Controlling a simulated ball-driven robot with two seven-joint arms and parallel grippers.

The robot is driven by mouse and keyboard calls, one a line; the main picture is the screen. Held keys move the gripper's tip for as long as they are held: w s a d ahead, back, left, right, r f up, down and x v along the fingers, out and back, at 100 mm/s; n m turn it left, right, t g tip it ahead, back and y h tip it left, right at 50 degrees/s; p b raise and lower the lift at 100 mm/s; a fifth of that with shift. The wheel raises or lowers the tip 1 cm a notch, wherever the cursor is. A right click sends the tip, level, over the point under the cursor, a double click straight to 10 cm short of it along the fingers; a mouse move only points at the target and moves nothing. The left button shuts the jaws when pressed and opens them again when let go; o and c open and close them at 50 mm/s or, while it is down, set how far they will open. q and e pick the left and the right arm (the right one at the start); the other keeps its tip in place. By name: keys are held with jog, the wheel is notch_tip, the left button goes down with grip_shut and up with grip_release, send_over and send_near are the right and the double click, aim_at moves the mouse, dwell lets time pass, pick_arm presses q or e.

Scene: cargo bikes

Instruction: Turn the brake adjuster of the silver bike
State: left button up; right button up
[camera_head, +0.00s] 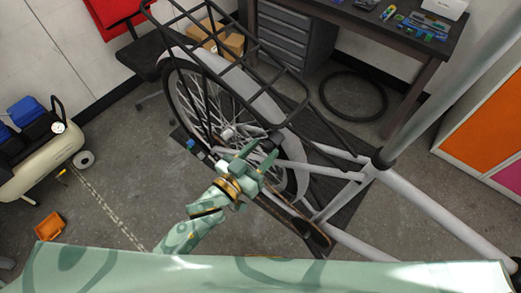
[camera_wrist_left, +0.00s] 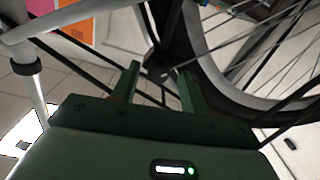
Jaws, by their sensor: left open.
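The silver bike (camera_head: 420,203) fills the right and middle of the head view, its rear wheel (camera_head: 185,95) below a black rack. My left gripper (camera_head: 261,153) is open beside the rear wheel, near the frame tubes behind the hub. In the left wrist view, my left gripper (camera_wrist_left: 159,72) has its two fingers apart, pointing at the bike frame and the wheel (camera_wrist_left: 215,75). A small dark part (camera_wrist_left: 157,74) shows between the fingertips; I cannot tell whether it is the brake adjuster or whether the fingers touch it. My right gripper is not in view.
The black rack (camera_head: 225,45) overhangs the wheel. A dark workbench (camera_head: 345,20) with tools stands at the back, a loose tyre (camera_head: 353,96) on the floor near it. A compressor (camera_head: 40,150) and an orange bin (camera_head: 49,226) are at the left.

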pick_arm(q)
jog(key=shift+c, duration=0.3)
grip_shut()
jog(key=m, duration=0.3)
jog(key=shift+w+m, duration=0.1)
jog(key=shift+m, duration=1.4)
jog(key=shift+r, duration=0.1)
